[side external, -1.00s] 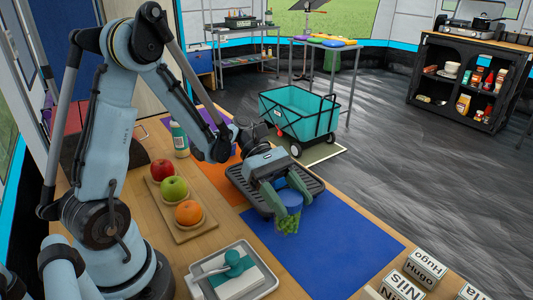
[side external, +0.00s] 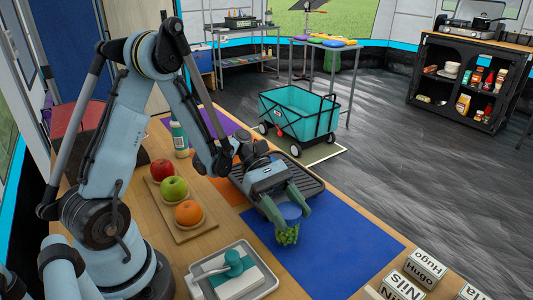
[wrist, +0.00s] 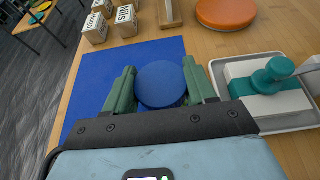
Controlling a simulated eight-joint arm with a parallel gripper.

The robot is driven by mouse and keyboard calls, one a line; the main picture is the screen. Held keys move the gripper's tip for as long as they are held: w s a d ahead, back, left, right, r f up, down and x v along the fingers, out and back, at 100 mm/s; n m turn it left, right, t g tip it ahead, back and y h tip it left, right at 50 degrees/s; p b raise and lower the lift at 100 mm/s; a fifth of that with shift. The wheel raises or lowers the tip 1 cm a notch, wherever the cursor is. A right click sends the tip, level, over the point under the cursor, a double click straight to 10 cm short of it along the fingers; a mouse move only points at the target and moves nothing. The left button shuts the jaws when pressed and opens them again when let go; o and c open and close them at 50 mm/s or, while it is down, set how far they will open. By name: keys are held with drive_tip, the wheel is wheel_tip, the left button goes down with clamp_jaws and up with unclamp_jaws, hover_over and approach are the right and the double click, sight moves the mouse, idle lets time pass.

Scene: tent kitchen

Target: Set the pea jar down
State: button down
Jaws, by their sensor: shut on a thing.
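The pea jar has a blue lid and green contents (side external: 288,236). It is over the left part of the blue mat (side external: 345,250). My gripper (side external: 290,206) has its green fingers shut on the jar from both sides near the lid. In the wrist view, the round blue lid (wrist: 160,84) sits between the two fingers, with the mat behind it; the jar's body is hidden beneath. The jar looks close to upright and low over the mat; I cannot tell whether its base touches.
A tray with a teal-handled tool (side external: 232,268) stands front left of the mat. A board with a red apple, green apple (side external: 173,188) and orange is at left. A dark ribbed rack (side external: 300,180) lies behind. White name blocks (side external: 425,268) stand right. The mat's right part is clear.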

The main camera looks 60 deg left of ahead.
drive_tip(key=shift+f, duration=0.55)
drive_tip(key=shift+c, duration=1.4)
unclamp_jaws()
